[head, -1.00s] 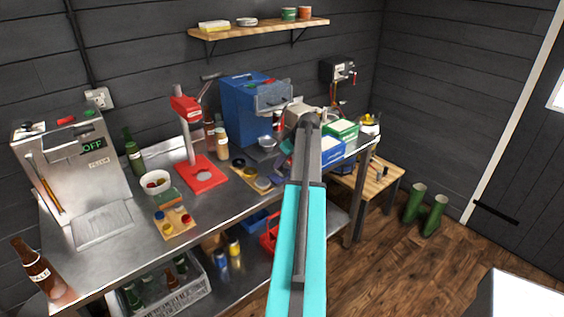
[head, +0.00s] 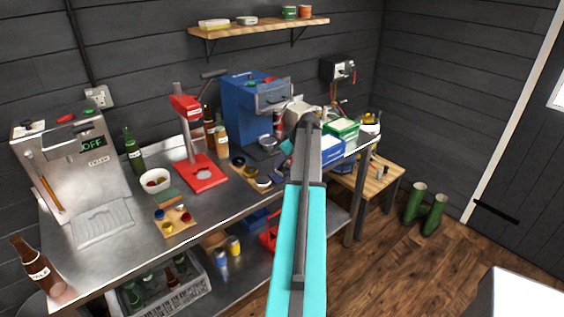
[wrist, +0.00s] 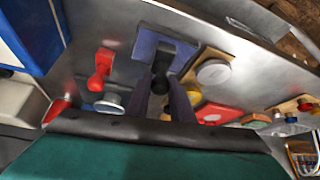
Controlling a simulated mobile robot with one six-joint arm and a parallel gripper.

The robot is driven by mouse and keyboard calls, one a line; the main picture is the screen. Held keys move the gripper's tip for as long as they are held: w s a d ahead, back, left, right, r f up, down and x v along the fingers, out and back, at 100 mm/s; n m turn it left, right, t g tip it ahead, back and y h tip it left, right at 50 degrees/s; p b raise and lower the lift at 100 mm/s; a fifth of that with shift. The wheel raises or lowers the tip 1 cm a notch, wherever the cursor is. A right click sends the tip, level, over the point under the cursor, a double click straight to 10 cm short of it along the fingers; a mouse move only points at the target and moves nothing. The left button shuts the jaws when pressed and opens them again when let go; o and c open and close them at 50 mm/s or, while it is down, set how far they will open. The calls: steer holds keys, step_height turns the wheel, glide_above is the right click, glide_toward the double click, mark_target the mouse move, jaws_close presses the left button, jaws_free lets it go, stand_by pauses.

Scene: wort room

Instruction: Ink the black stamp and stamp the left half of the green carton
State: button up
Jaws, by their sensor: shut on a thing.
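The black stamp (wrist: 160,84) shows in the wrist view, its dark knob between the two fingers of my gripper (wrist: 165,98), which is shut on it. Behind the knob a dark block lies over the blue-purple ink pad (wrist: 146,42). I cannot tell whether the stamp touches the pad. In the head view the ink pad (head: 278,176) is partly hidden by my arm, and the gripper's fingers are hidden.
A blue carton (head: 330,150) stands in front of the green one. The red press (head: 203,175) stands further left on the bench.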

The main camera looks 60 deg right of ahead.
steer(key=shift+r, duration=0.1)
stand_by(0.4)
steer(key=shift+r+p, duration=1.05)
steer(key=shift+r, duration=2.3)
steer(key=shift+w+a, duration=0.1)
steer(key=w+a+b, duration=0.2)
steer(key=w+a, duration=0.7)
steer(key=a, duration=0.5)
steer(key=w+a+b, duration=0.2)
steer(key=w+a, duration=0.7)
steer(key=a, duration=0.5)
steer(key=w+a+b, duration=0.1)
steer(key=a+b, duration=0.1)
steer(key=a, duration=1.5)
steer(key=w+a+r+n+b, duration=0.1)
steer(key=a+b, duration=0.1)
steer(key=a, duration=1.5)
steer(key=shift+w+y, duration=0.25)
steer(key=shift+y, duration=0.15)
